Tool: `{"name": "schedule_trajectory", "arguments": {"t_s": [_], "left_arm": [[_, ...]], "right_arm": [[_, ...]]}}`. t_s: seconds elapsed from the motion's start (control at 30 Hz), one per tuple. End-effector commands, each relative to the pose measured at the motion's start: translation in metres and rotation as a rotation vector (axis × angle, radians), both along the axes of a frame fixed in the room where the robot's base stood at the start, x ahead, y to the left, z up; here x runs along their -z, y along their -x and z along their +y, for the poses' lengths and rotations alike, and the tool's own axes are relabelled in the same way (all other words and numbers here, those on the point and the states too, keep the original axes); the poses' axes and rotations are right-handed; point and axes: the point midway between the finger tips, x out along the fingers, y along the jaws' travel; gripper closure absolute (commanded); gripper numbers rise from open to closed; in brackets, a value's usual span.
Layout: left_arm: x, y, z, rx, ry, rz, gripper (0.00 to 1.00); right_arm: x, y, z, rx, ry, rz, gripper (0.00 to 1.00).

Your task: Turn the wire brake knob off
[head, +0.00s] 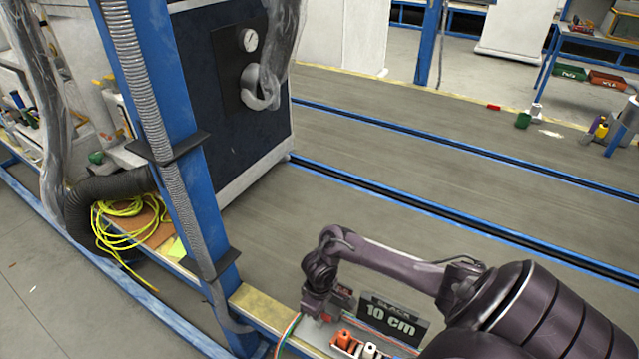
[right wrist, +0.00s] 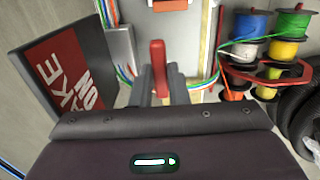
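The wire brake knob, a red upright lever (right wrist: 158,58), stands at the middle of the right wrist view. The dark fingers of my right gripper (right wrist: 161,88) are close together, one on each side of its lower part, and appear closed on it. A tilted dark sign with a red face (right wrist: 72,72) stands to its left, with the letters "KE" and "ON" in sight. In the head view my right gripper (head: 322,304) is low at the bench edge, and the knob is not clearly seen there. My left gripper is in neither view.
Wire spools (right wrist: 247,25) stand on a rack right of the knob, with black rings beside them. A "10 cm" sign (head: 392,318) and an orange-and-white bin (head: 345,340) are near my right gripper. A blue post (head: 180,100) rises at left.

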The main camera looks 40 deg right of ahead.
Motion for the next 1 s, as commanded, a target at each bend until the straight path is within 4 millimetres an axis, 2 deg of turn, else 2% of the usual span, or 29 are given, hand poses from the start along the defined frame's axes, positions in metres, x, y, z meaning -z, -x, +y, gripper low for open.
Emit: {"name": "schedule_trajectory", "arguments": {"t_s": [0.47, 1.0], "left_arm": [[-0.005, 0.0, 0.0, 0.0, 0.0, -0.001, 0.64], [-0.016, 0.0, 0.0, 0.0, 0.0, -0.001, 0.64]], "right_arm": [[-0.002, 0.0, -0.001, -0.082, 0.003, -0.001, 1.0], [-0.002, -0.001, -0.002, -0.545, 0.004, -0.002, 1.0]]}}
